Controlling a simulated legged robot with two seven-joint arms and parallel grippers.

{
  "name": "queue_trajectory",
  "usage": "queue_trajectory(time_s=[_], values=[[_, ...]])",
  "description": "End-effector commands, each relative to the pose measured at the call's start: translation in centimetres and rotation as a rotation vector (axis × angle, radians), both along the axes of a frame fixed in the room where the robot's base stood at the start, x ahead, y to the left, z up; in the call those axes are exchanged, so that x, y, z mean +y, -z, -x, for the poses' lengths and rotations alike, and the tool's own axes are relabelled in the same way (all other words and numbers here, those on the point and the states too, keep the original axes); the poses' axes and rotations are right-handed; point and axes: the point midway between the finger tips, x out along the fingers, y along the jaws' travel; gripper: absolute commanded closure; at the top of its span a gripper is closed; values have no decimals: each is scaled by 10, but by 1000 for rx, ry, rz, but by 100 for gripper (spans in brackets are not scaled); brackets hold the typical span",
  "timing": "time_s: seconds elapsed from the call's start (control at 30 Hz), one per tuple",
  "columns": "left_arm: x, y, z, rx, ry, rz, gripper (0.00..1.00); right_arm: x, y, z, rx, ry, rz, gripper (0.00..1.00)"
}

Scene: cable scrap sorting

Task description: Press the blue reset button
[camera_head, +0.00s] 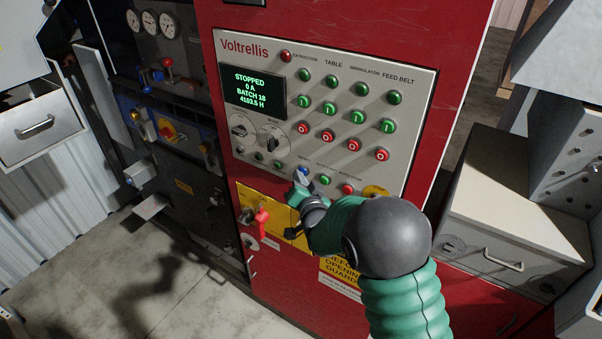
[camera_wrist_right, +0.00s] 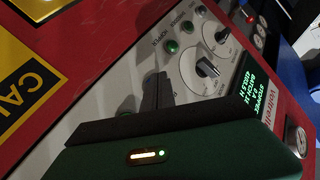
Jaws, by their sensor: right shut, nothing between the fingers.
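The blue reset button (camera_head: 303,170) sits in the lower row of the grey control panel (camera_head: 420,120) on the red machine. Only part of it shows in the head view, just above the fingertips of my right gripper. My right gripper (camera_head: 299,180) is shut and empty, pointing at the panel right at the button. I cannot tell whether the tips touch it. My left gripper is not in view.
The panel display (camera_head: 254,90) reads STOPPED, 0 A. Green and red buttons (camera_head: 348,144) fill the panel above. A red button (camera_head: 348,189) and a yellow-collared one (camera_head: 375,191) lie right of the fingertips. A red lever (camera_head: 262,219) sits on a yellow plate below left.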

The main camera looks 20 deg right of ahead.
Motion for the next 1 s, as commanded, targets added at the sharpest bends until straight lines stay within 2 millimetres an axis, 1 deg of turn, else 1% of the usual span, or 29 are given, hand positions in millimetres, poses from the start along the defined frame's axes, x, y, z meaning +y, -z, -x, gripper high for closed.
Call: queue_trajectory(time_s=[0.17,0.47,0.77,1.0], values=[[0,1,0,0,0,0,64,0,-1,1,-2,2,1,100],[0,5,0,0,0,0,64,12,0,11,-2,1,-1,100],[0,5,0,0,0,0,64,13,0,11,-1,1,0,100],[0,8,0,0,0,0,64,30,0,24,-2,-1,-1,100]])
